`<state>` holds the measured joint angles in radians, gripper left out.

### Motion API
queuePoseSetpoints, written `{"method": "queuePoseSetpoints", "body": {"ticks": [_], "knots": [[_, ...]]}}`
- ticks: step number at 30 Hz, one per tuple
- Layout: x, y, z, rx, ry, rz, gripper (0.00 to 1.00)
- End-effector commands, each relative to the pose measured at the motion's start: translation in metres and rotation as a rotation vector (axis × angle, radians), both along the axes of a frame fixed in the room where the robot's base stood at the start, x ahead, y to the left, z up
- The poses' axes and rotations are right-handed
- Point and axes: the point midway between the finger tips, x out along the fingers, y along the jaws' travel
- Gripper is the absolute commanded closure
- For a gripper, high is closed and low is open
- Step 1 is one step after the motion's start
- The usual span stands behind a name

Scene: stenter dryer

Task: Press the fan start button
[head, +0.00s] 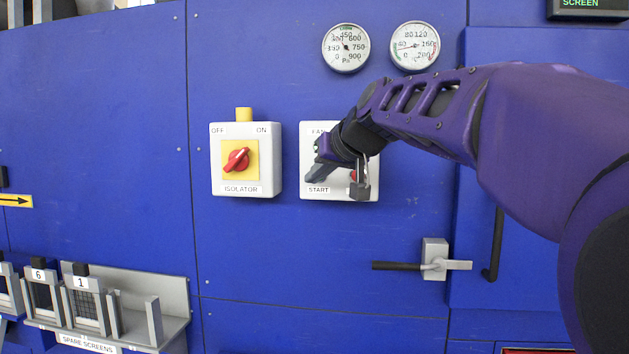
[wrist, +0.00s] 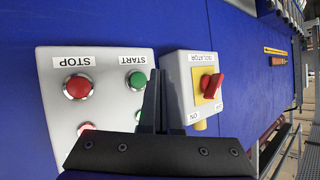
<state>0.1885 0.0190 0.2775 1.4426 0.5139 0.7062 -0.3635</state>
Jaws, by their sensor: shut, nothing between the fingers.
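The fan control box (head: 337,195) is a light grey box on the blue wall, largely covered by my gripper in the head view. In the wrist view, the box (wrist: 58,120) shows a green button (wrist: 137,80) labelled START and a red button (wrist: 77,86) labelled STOP. My gripper (head: 313,178) is shut and empty in front of the box, near the START label. In the wrist view, its fingers (wrist: 155,75) appear just beside the green button, on the isolator side. I cannot tell whether they touch the box. The green button is hidden in the head view.
The isolator box (head: 246,180), with a red rotary handle (head: 236,160), is left of the fan box. Two round gauges (head: 346,47) (head: 415,46) are above. A door handle (head: 434,262) is at lower right, and a spare screens rack (head: 175,325) at lower left.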

Motion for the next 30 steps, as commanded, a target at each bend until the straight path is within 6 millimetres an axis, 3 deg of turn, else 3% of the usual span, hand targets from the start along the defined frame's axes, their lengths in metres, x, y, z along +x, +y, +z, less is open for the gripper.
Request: {"method": "queuePoseSetpoints", "body": {"ticks": [9,30], "knots": [[-0.025,0.005,0.001,-0.001,-0.001,-0.001,1.00],[-0.026,0.005,0.002,-0.001,-0.004,0.000,1.00]]}}
